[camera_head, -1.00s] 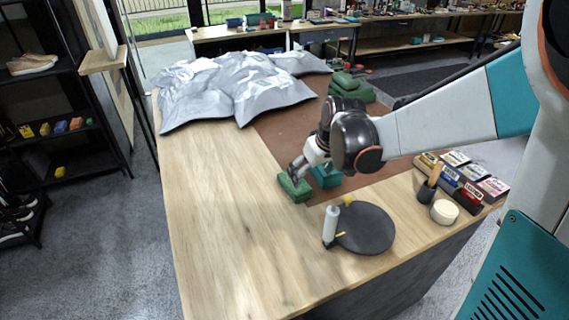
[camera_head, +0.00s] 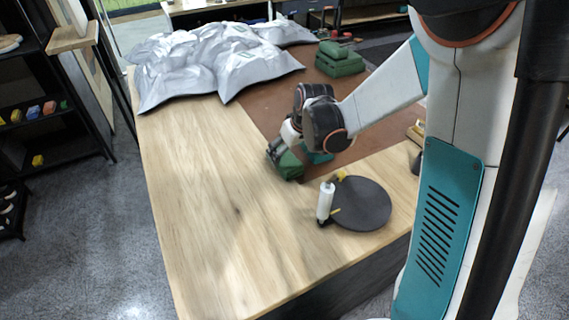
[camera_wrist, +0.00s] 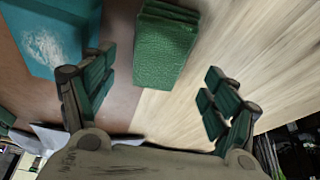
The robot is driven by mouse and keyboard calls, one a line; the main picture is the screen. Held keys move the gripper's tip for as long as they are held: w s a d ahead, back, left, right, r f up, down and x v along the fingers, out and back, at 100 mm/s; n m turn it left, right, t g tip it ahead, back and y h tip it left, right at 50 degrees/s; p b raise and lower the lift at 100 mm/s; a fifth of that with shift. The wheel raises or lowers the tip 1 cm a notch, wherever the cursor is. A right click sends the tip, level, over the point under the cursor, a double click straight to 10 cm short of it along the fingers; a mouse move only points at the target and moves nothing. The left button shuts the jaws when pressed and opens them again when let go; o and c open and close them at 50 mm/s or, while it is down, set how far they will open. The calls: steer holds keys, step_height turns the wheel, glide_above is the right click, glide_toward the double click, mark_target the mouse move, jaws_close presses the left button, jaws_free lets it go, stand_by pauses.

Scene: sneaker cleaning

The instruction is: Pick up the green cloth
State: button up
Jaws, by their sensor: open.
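The green cloth (camera_wrist: 164,48) is a small folded, textured green stack. In the wrist view it lies at the top middle, partly on the brown mat's edge and the bare wood. It also shows in the head view (camera_head: 289,166), just under my gripper. My gripper (camera_wrist: 152,95) is open and empty, its two fingers on either side of the space below the cloth in the wrist view. In the head view my gripper (camera_head: 278,148) is above and beside the cloth; I cannot tell whether it touches.
A teal block (camera_wrist: 45,35) lies left of the cloth in the wrist view. A white bottle (camera_head: 325,202) and a dark round disc (camera_head: 362,204) stand at the front. Silvery bags (camera_head: 205,62) and a green stack (camera_head: 339,62) lie farther back. The wooden table's (camera_head: 215,225) left front is clear.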

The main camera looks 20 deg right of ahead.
mark_target(285, 158)
steer(key=b+x, duration=0.2)
steer(key=x, duration=0.3)
steer(key=shift+w+f, duration=0.1)
steer(key=shift+w, duration=0.05)
steer(key=c, duration=1.1)
